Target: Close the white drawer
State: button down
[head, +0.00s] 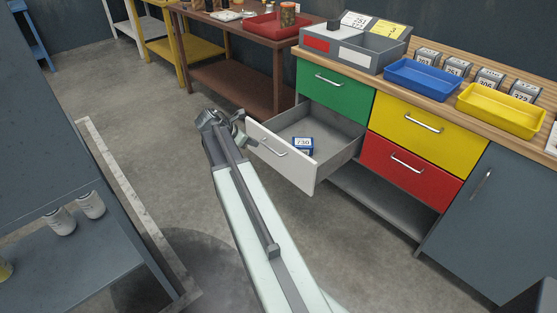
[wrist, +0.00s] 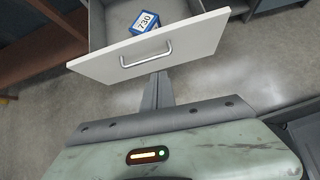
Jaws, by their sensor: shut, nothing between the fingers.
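The white drawer (head: 282,154) stands pulled out below the green drawer front in the head view. A small blue box marked 730 (head: 302,145) lies inside it. In the wrist view the white drawer front (wrist: 190,44) with its metal handle fills the upper middle, and the blue box (wrist: 145,22) shows behind it. My gripper (head: 240,124) is near the left end of the drawer front in the head view. In the wrist view my gripper (wrist: 158,78) points at the drawer front, just below the handle. It is shut and empty. I cannot tell whether it touches the front.
The green drawer (head: 335,90), yellow drawer (head: 425,128) and red drawer (head: 408,168) are shut. A grey open shelf (head: 385,200) lies under the red drawer. A dark blue bench (head: 70,215) stands at the left. The floor (head: 150,130) between is clear.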

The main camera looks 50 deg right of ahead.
jog(key=d, duration=0.2)
jog(key=b, duration=0.7)
send_near(282, 145)
jog(key=shift+n, duration=0.4)
jog(key=shift+x, duration=2.85)
